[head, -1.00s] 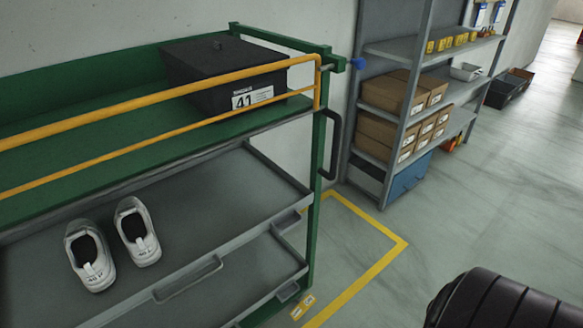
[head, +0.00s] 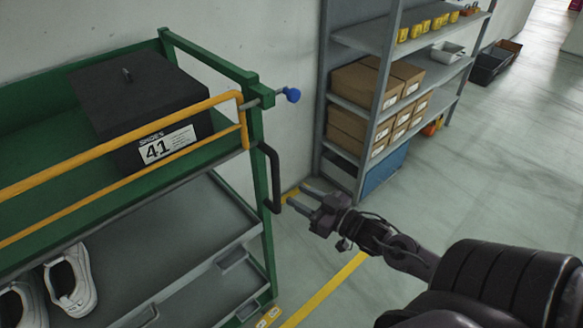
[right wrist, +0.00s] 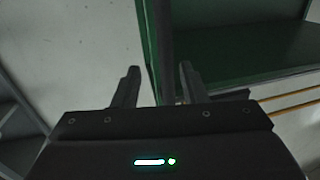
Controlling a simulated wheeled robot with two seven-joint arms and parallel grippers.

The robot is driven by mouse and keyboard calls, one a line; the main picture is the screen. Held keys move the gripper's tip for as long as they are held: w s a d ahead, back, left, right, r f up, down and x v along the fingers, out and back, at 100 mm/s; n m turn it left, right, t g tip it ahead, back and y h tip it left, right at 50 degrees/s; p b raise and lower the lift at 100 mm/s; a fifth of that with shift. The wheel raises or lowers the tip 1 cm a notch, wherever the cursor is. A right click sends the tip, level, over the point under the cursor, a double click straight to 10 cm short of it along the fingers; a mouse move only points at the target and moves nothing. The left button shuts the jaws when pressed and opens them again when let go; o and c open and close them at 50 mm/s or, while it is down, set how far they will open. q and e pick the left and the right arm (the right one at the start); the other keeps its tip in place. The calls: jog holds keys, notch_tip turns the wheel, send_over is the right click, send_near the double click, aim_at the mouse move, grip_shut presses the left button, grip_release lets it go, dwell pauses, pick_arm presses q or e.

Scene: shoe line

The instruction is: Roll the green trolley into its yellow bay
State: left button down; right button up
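The green trolley (head: 258,172) stands at the left in the head view, with a black upright handle (head: 275,178) on its right end. My right gripper (head: 296,197) is open and empty, just right of the handle's lower end, fingers pointing toward it. In the right wrist view, the spread fingers (right wrist: 158,72) have the green post (right wrist: 148,45) and a dark upright bar, likely the handle (right wrist: 167,45), beyond and between them. I see no grip on the handle. Yellow floor tape (head: 328,288) of the bay runs beside the trolley; my arm hides part of it. My left gripper is out of view.
A black shoe box (head: 150,95) marked 41 sits on the trolley's top, behind yellow rails. White shoes (head: 72,285) rest on the shelf below. A grey rack (head: 380,100) with cardboard boxes stands beyond the gripper. The floor (head: 480,180) at the right is clear.

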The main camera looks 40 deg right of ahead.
aim_at(279, 186)
jog(key=x, duration=0.5)
jog(key=p+x, duration=0.1)
jog(key=x, duration=0.2)
jog(key=shift+s+a+r, duration=0.15)
jog(key=shift+a+r, duration=0.2)
jog(key=shift+a, duration=0.05)
grip_shut()
